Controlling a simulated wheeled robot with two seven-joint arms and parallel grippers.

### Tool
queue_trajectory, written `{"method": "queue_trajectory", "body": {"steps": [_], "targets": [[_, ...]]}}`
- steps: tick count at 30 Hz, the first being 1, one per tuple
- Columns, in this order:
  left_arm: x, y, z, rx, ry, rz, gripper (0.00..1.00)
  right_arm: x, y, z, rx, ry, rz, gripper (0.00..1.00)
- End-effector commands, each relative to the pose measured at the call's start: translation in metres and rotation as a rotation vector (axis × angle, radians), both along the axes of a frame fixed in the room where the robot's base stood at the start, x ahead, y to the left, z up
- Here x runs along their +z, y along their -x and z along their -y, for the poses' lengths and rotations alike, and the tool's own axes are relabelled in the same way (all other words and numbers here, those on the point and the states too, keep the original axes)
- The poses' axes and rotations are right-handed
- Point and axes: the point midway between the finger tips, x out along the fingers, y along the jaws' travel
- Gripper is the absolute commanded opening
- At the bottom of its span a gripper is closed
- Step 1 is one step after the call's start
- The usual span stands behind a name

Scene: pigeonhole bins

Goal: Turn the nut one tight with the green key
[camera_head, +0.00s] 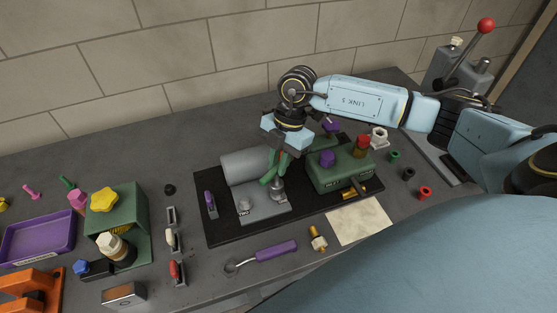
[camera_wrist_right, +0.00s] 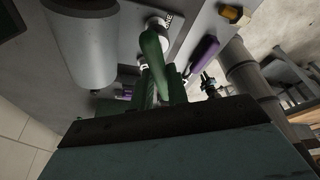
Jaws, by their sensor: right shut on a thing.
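My right gripper (camera_head: 282,150) is shut on the green key (camera_head: 270,170) and points down over the grey fixture (camera_head: 262,207). The key also shows in the right wrist view (camera_wrist_right: 154,50), between the fingers (camera_wrist_right: 160,92). Its lower end is at a metal post or nut (camera_head: 278,188) on the fixture's right side. In the wrist view a pale round part (camera_wrist_right: 157,22) sits at the key's end, beside a label reading ONE. I cannot tell whether the key is fully seated on the nut. A second metal nut (camera_head: 245,203) stands at the fixture's left. My left gripper is not in view.
A grey cylinder (camera_head: 245,166) lies behind the fixture on a black board (camera_head: 222,233). A green block (camera_head: 325,178) with purple and red knobs stands close on the right. A purple-handled tool (camera_head: 270,252) lies in front. The purple tray (camera_head: 40,238) is at far left.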

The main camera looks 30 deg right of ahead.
Motion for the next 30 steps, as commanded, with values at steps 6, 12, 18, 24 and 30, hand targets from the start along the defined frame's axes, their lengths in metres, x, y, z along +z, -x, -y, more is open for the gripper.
{"method": "queue_trajectory", "body": {"steps": [6,12,18,24,30], "targets": [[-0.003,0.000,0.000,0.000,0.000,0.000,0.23,-0.005,0.000,0.000,0.000,0.000,0.000,0.00],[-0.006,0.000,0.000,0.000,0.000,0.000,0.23,-0.010,0.000,0.000,0.000,0.000,0.001,0.00],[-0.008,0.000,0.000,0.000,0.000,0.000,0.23,-0.014,0.000,0.000,0.000,0.000,0.001,0.00],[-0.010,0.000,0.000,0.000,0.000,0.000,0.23,-0.019,0.000,0.000,0.000,0.000,0.001,0.00],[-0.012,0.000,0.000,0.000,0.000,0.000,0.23,-0.023,0.000,0.000,0.000,0.000,0.001,0.00]]}}
